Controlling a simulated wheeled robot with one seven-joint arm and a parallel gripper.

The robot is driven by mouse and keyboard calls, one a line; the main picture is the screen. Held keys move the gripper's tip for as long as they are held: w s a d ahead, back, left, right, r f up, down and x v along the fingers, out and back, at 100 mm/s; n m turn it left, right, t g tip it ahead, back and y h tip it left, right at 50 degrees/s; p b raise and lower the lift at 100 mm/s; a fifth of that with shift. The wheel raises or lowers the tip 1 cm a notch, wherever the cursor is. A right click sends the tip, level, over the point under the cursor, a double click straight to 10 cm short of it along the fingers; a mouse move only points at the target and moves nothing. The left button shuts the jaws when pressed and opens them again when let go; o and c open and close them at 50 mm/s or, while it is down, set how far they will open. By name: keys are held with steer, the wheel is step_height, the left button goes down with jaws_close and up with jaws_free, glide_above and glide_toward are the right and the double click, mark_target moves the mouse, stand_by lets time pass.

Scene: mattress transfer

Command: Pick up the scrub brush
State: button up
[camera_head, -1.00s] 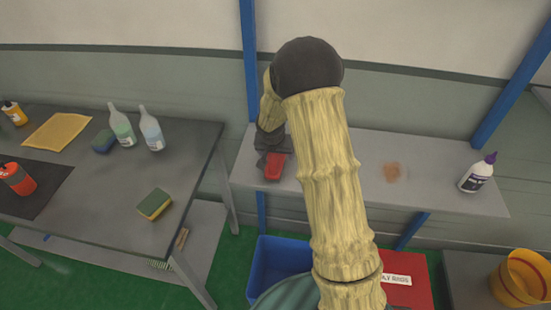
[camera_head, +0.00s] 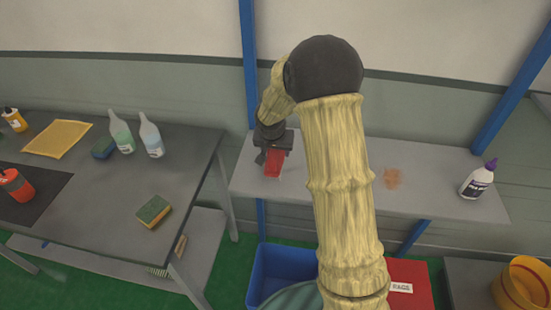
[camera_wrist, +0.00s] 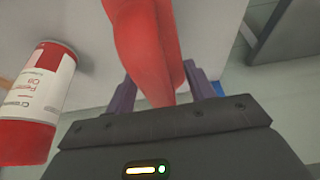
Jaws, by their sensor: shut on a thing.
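A smooth red object (camera_head: 274,163) is at the left part of the grey wall shelf (camera_head: 330,185). My gripper (camera_head: 273,151) is over it and shut on it. In the wrist view the red object (camera_wrist: 148,45) lies between the two dark purple fingers of my gripper (camera_wrist: 163,90). It may be the scrub brush's handle or body, but no bristles show on it. Whether it still touches the shelf I cannot tell. A wooden piece (camera_head: 181,245) and bristles (camera_head: 157,271) show on the lower shelf of the left table, partly hidden.
A red-and-white can (camera_wrist: 38,100) stands close left of my gripper in the wrist view. A purple-capped bottle (camera_head: 478,180) is at the shelf's right end. A blue bin (camera_head: 262,278) and a red bin labelled RAGS (camera_head: 410,272) are below. The left table (camera_head: 95,205) holds bottles and sponges.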

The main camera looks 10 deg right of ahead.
step_height(320, 180, up, 6)
steer(key=shift+f, duration=0.2)
stand_by(0.3)
